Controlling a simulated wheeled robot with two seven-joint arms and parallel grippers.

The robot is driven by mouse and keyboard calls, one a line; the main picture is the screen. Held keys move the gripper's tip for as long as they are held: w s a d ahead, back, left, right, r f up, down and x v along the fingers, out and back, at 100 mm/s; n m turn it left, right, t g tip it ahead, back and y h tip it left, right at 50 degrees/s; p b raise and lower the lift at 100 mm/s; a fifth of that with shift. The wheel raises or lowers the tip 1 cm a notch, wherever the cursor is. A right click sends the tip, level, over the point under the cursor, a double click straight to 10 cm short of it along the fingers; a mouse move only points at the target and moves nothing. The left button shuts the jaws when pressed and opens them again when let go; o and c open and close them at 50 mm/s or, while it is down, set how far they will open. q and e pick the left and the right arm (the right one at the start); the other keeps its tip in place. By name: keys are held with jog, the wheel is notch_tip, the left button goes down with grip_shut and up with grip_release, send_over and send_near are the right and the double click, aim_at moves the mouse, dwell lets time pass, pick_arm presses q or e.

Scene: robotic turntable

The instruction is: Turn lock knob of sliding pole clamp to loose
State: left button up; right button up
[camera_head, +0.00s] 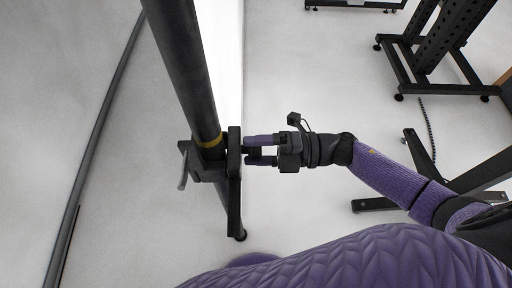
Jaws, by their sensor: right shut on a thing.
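A dark pole (182,65) runs down from the top of the picture to a black sliding clamp (208,172). A grey lever (183,172) sticks out on the clamp's left side. My right gripper (251,152) comes in from the right. Its two purple fingers are closed around a small dark part on the clamp's right side, which looks like the lock knob. The fingers hide most of that part, so its turn cannot be seen. My left gripper is not in view.
A black foot (240,235) stands on the floor below the clamp. A long dark tube (92,140) curves along the left. Black wheeled stands (428,80) are at the upper right. The pale floor between the clamp and the stands is clear.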

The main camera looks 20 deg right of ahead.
jog(key=shift+n, duration=0.8)
jog(key=o, duration=1)
jog(key=shift+c, duration=0.2)
jog(key=shift+o, duration=1.2)
jog(key=v, duration=1)
